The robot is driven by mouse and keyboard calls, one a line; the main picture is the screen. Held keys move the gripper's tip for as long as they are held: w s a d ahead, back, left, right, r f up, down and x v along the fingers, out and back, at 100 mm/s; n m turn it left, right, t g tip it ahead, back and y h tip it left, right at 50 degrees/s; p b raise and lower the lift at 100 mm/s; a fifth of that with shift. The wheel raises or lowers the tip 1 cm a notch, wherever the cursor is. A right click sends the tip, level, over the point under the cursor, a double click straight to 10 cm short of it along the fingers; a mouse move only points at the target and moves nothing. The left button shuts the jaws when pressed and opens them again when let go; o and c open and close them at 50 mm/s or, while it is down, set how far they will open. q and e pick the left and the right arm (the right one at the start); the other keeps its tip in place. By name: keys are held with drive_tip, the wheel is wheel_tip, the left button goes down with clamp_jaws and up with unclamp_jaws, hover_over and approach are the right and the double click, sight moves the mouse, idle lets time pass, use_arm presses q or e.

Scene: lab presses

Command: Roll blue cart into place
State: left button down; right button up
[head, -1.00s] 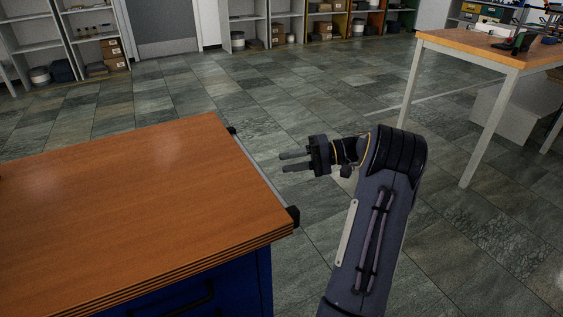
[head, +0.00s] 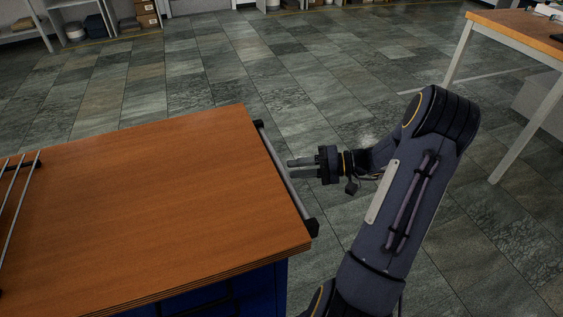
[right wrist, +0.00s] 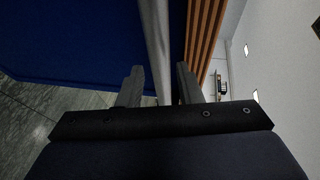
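The blue cart has a wooden top (head: 150,195) and a dark blue body (head: 262,285). A grey bar handle (head: 283,172) with black end brackets runs along its right edge. My right gripper (head: 289,168) is at this handle, its fingers pointing left across the bar. In the right wrist view, the grey bar (right wrist: 158,45) passes between the two spread fingers (right wrist: 155,85), with the blue side (right wrist: 70,40) to the left and the wooden edge (right wrist: 204,35) to the right. Gaps show beside the bar, so I see no grip. My left gripper is out of view.
Thin metal rods (head: 14,195) show at the cart top's left edge. A wooden-topped table (head: 520,38) with pale legs stands at the upper right. Shelving (head: 95,20) lines the back. The tiled floor (head: 330,75) between is clear.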

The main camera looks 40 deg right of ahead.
sight(280, 170)
drive_tip(key=x, duration=0.5)
drive_tip(key=shift+w, duration=0.15)
clamp_jaws()
